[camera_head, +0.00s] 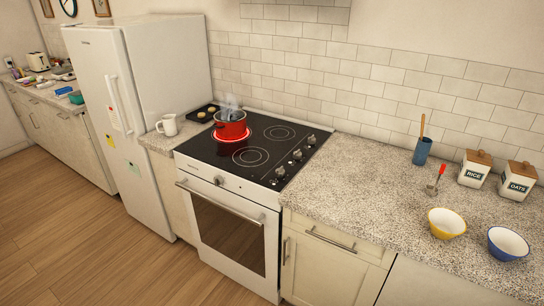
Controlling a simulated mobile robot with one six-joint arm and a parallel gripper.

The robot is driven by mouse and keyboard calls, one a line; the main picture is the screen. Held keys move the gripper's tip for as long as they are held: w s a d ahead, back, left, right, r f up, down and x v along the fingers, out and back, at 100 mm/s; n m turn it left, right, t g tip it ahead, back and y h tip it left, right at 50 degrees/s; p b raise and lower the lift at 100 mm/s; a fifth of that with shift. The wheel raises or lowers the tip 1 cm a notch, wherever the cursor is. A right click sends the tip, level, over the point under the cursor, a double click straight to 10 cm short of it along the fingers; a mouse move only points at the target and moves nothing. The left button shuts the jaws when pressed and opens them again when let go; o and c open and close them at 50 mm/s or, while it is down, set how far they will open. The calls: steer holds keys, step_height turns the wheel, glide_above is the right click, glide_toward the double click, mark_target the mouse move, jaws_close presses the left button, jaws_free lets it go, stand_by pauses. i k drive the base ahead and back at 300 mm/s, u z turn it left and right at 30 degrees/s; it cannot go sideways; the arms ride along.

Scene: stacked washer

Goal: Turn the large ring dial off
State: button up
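A black glass cooktop (215,152) is set in a white stove. One ring (233,138) glows red, and a red pot (230,125) stands on it with steam rising. Several dials run along the cooktop's right edge: one at the back (311,139), one in the middle (297,155) and one nearer the front (280,172). Their labels and pointer positions are too small to read, so I cannot tell which is the large ring dial. Another small knob (218,180) is on the oven front. My gripper is not in view.
A white mug (167,125) and a dark tray (202,114) sit left of the cooktop, next to the fridge (100,90). The speckled counter (350,180) right of the dials is clear. Farther right are a blue utensil cup (422,152), canisters (474,169) and bowls (446,223). Floor (80,250) in front is open.

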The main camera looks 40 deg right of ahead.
mark_target(297, 155)
steer(key=z, duration=0.2)
steer(key=i, duration=1)
steer(key=u, duration=0.3)
